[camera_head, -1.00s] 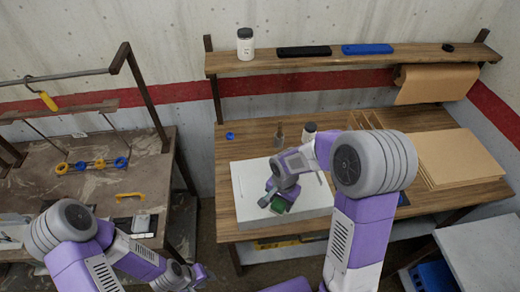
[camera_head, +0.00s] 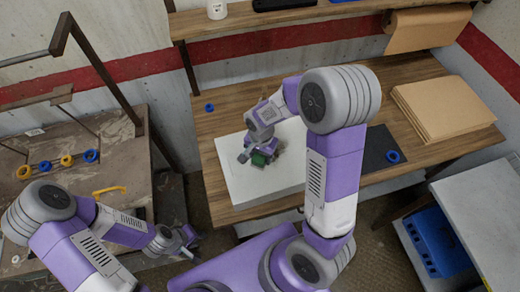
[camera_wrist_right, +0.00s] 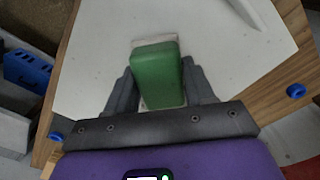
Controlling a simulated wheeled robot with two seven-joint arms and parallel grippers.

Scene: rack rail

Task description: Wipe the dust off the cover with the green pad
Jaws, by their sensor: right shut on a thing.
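The white cover (camera_head: 238,187) lies flat on the wooden workbench; it also fills much of the right wrist view (camera_wrist_right: 98,50). My right gripper (camera_head: 262,153) is over the cover's middle and shut on the green pad (camera_head: 259,159). In the right wrist view the pad (camera_wrist_right: 156,75) sits between the two dark fingers, with a pale layer at its edges. I cannot tell whether its underside touches the cover. No dust is clearly distinguishable on the cover. My left gripper (camera_head: 190,243) is low between the two benches, away from the cover; its jaws are too small to read.
On the workbench (camera_head: 215,127) are a blue ring (camera_head: 209,107), a dark mat (camera_head: 376,145) with another blue ring (camera_head: 393,156), and stacked brown boards (camera_head: 445,105). A shelf (camera_head: 240,22) runs behind. A left bench (camera_head: 130,165) holds a yellow handle (camera_head: 110,190).

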